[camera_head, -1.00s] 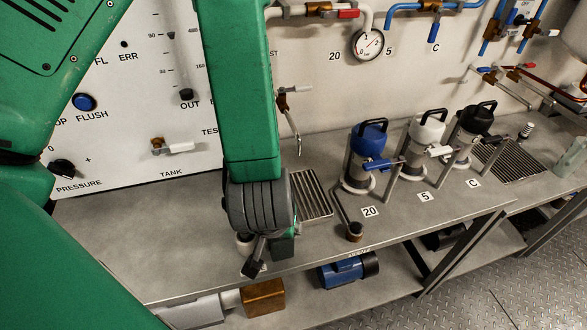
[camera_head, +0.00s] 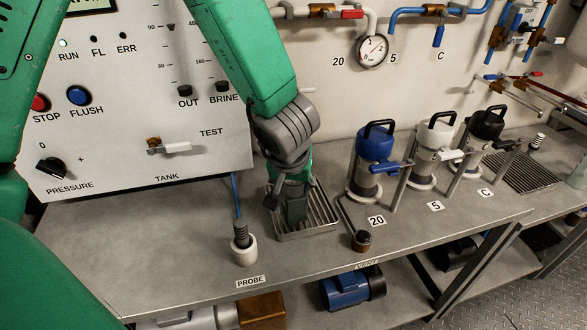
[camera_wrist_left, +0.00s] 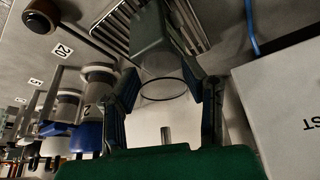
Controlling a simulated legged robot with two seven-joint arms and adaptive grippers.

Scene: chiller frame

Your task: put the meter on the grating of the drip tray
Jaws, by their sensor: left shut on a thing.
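The meter, a dark grey-green block (camera_head: 296,208), is in my left gripper (camera_head: 290,186). The gripper points down over the near drip tray, whose metal grating (camera_head: 318,213) stands on the bench below the panel. In the left wrist view the meter (camera_wrist_left: 157,48) sits between the two fingers (camera_wrist_left: 165,85), with the slatted grating (camera_wrist_left: 192,22) behind its far end. The meter is upright over the grating; I cannot tell whether it touches. The gripper and meter hide part of the tray. My right gripper is not in view.
A probe in a white holder (camera_head: 243,250) stands left of the tray, with a blue cable rising behind. A valve pipe with a brown end (camera_head: 362,240) and a blue-topped canister (camera_head: 372,160) stand to the right. Another grating (camera_head: 530,172) lies far right. The front-left bench is clear.

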